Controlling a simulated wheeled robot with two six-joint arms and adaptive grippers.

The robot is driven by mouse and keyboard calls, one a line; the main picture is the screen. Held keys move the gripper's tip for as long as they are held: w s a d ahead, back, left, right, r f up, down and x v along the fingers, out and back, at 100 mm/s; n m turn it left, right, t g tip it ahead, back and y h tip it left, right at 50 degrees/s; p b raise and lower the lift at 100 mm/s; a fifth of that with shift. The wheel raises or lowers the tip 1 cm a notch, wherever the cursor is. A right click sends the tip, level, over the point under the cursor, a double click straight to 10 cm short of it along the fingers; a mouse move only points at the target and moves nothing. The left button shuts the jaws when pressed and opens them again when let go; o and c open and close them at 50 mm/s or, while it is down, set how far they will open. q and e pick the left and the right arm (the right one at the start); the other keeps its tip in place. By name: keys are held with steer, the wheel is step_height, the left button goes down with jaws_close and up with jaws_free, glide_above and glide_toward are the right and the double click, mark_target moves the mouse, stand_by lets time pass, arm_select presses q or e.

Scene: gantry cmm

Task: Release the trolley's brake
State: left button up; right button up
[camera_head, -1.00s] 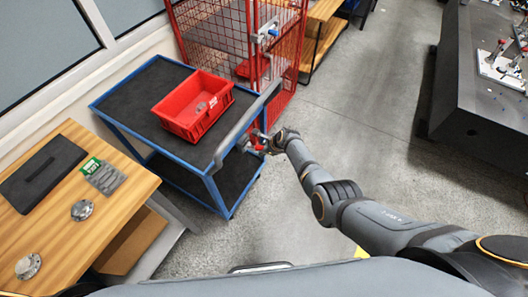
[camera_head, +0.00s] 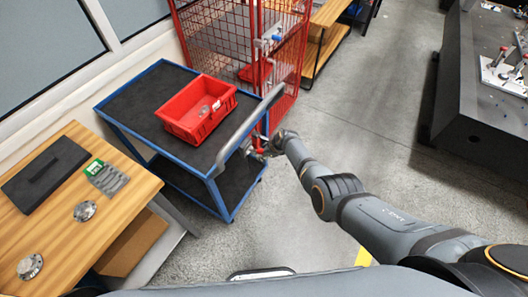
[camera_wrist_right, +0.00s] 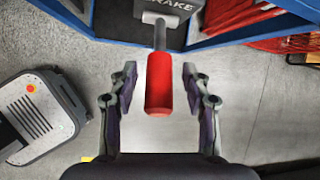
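The trolley (camera_head: 133,103) is blue-framed with dark shelves and stands left of centre in the head view. Its brake lever has a red grip (camera_wrist_right: 159,84) on a grey rod, below a grey plate marked "BRAKE" (camera_wrist_right: 168,8), in the right wrist view. My right gripper (camera_wrist_right: 158,80) is open, with one finger on each side of the red grip and a visible gap on both sides. In the head view, my right gripper (camera_head: 258,148) is at the trolley's right end, beside its handle (camera_head: 247,122). My left gripper is not in view.
A red bin (camera_head: 180,127) with small parts sits on the trolley's top. A red mesh cage (camera_head: 225,40) stands close behind it. A wooden bench (camera_head: 60,225) is at left, and a dark machine table (camera_head: 470,110) at right. Open floor lies between.

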steer(key=v, duration=1.2)
stand_by(0.8)
steer(key=s+d+f+n+g+h, duration=0.1)
steer(key=s+d+f+n, duration=0.2)
steer(key=s+f, duration=0.4)
steer(key=s+d+f+n+h+b, duration=0.1)
steer(key=s+d+f+n, duration=0.3)
steer(key=f, duration=0.6)
steer(key=s+d+f+n+g+h, duration=0.1)
steer(key=s+d+f+n, duration=0.15)
steer(key=s+f, duration=0.5)
steer(key=s+d+f+n, duration=0.3)
steer(key=s+f+n, duration=0.1)
steer(key=s, duration=0.5)
steer(key=s+d+f+n+g+h+b, duration=0.1)
steer(key=s+d+f+n, duration=0.2)
steer(key=s, duration=0.7)
steer(key=s+d+f+n, duration=0.3)
steer(key=s+f+n, duration=0.3)
steer(key=s, duration=0.4)
steer(key=shift+s+f+n+h, duration=0.2)
steer(key=shift+f+n+h, duration=0.2)
steer(key=shift+n, duration=0.25)
